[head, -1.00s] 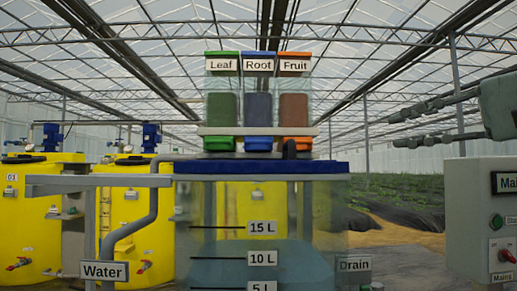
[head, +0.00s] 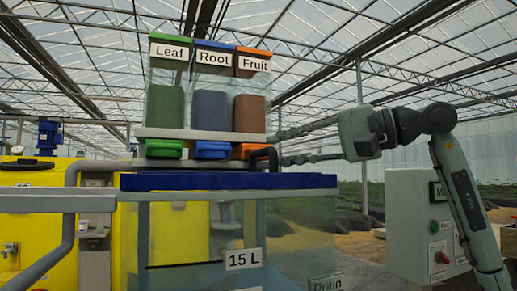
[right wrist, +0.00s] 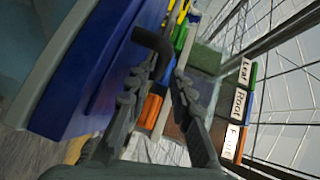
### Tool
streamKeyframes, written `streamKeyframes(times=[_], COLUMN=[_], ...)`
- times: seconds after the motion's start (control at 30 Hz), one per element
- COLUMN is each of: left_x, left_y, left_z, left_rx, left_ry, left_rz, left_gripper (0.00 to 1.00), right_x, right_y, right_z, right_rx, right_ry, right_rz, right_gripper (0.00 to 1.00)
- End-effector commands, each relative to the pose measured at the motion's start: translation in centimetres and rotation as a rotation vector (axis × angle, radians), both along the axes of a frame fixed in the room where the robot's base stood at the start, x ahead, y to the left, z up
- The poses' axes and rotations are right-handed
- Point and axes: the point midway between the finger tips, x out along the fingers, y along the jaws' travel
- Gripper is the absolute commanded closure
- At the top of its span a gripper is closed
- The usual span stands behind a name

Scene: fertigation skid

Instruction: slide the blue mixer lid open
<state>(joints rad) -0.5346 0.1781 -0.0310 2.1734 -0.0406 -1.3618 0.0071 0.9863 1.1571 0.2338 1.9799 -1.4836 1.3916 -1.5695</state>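The blue mixer lid (head: 225,182) lies flat on top of the clear mixer tank (head: 190,245); it also shows at the left of the right wrist view (right wrist: 75,85). A black bent handle (head: 265,157) stands at the lid's right end. My right gripper (head: 283,148) comes in from the right with its two fingers apart, just right of the handle. In the right wrist view the handle (right wrist: 153,40) is just beyond the fingertips (right wrist: 165,70); I cannot tell whether they touch it. My left gripper is out of view.
Above and behind the lid, a shelf (head: 200,134) holds the Leaf, Root and Fruit hoppers (head: 208,95). A grey control box (head: 410,220) stands right, below my right arm. A grey pipe and rail (head: 40,203) and yellow tanks (head: 40,240) are at left.

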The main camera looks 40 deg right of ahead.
Motion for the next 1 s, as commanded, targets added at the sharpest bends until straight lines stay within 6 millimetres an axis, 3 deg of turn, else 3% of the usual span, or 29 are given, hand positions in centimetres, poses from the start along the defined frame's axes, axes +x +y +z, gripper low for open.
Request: streamKeyframes(times=[0.23,0.6,0.8,1.0], left_x=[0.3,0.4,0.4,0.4], left_y=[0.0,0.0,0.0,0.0], left_z=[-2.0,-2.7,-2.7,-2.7], left_rx=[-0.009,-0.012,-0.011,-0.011], left_ry=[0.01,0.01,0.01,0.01], left_rz=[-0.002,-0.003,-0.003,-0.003], left_gripper=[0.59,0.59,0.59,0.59], right_x=[3.0,3.7,3.7,3.7], right_y=[1.8,2.3,2.3,2.2], right_z=[-0.3,-0.6,-0.6,-0.6], right_rx=[0.001,0.001,0.001,0.001], right_ry=[0.0,-0.001,-0.001,-0.001], right_rz=[0.002,0.001,0.001,0.001], right_gripper=[0.78,0.78,1.0,1.0])
